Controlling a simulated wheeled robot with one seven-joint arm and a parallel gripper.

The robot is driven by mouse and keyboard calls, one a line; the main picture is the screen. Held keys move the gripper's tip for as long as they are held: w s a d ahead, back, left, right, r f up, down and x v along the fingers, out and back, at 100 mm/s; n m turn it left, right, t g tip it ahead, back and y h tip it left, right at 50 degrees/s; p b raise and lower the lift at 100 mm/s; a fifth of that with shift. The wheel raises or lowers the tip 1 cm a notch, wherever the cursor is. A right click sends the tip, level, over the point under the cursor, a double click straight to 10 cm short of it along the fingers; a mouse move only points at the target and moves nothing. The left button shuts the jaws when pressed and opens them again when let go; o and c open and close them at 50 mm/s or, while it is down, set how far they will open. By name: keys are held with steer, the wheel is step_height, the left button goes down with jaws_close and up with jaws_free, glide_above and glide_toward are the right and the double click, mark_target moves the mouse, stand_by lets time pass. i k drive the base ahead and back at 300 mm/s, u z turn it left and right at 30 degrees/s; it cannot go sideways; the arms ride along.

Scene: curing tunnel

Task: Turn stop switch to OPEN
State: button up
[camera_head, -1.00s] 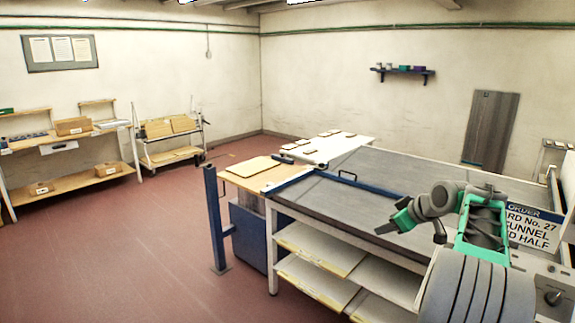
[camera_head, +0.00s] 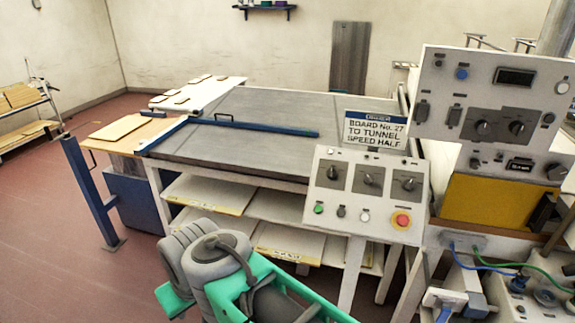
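A sloped grey control panel (camera_head: 365,195) stands right of centre. It has three rotary switches in its top row: left (camera_head: 333,176), middle (camera_head: 370,180) and right (camera_head: 407,184). Below them are a green button (camera_head: 318,208), small dark and white buttons and a red stop button (camera_head: 401,220). Their labels are too small to read, so I cannot tell which is the stop switch or how it is set. My arm is low in the picture, left of and below the panel. A green part that seems to be my gripper (camera_head: 175,299) shows at its left, apart from the panel; its fingertips are not clear.
An upper panel (camera_head: 490,95) with two more rotary knobs and a display stands at right. A sign (camera_head: 375,130) reads "Board No. 27 to tunnel speed half". A long grey table (camera_head: 260,125) lies behind. Cables and blue fittings crowd the lower right. The floor at left is clear.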

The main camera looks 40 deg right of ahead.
mark_target(407, 185)
steer(key=z, duration=2.1)
steer(key=k, duration=0.55)
steer(key=u, duration=1.25)
steer(key=i, duration=1.3)
steer(key=z, duration=0.95)
steer(key=i, duration=0.25)
steer(key=z, duration=0.3)
